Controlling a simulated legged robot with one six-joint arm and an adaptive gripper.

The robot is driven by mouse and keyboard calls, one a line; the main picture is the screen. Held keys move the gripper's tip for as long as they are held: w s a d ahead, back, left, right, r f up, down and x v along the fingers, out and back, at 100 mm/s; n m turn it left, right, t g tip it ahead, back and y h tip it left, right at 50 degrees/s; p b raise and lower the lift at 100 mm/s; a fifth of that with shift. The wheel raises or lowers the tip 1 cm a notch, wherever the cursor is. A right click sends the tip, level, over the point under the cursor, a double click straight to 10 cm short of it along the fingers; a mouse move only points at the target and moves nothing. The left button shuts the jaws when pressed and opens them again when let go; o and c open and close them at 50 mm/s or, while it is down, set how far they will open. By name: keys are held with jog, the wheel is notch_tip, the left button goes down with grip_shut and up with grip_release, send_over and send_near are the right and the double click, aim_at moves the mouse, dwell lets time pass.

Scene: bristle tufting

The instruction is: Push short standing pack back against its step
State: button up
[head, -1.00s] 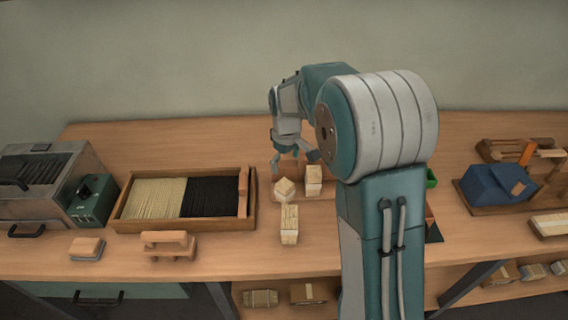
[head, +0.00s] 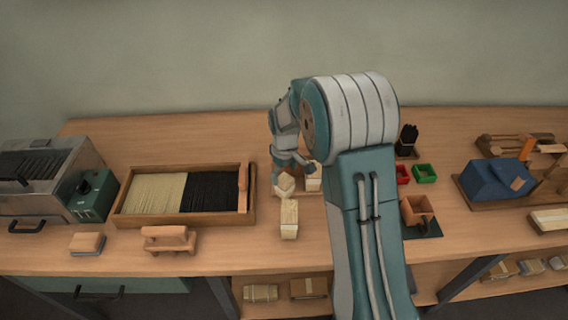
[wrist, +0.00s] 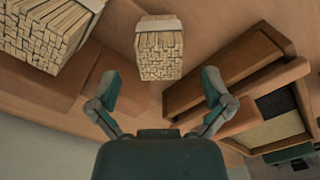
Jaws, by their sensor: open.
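My gripper (wrist: 160,76) is open, its two fingers spread wide. In the wrist view a small pack of pale sticks (wrist: 160,56) with a light band stands ahead of the gap between the fingertips, apparently untouched. A larger banded pack (wrist: 42,38) is at upper left, beside a reddish-brown raised board (wrist: 40,88) that may be a step. In the head view my gripper (head: 290,168) is low behind the small pack (head: 286,184).
A wooden tray (head: 120,216) of pale and black bristles is to the left, close to the gripper in the wrist view (wrist: 262,58). Wooden brush blocks (head: 168,240) lie before it. Red and green bins (head: 424,174) are right of my arm. Bench behind the tray is clear.

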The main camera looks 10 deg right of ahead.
aim_at(284, 178)
notch_tip(284, 178, down, 5)
jog(key=shift+r, duration=0.1)
dwell(0.3)
jog(key=c, duration=1.2)
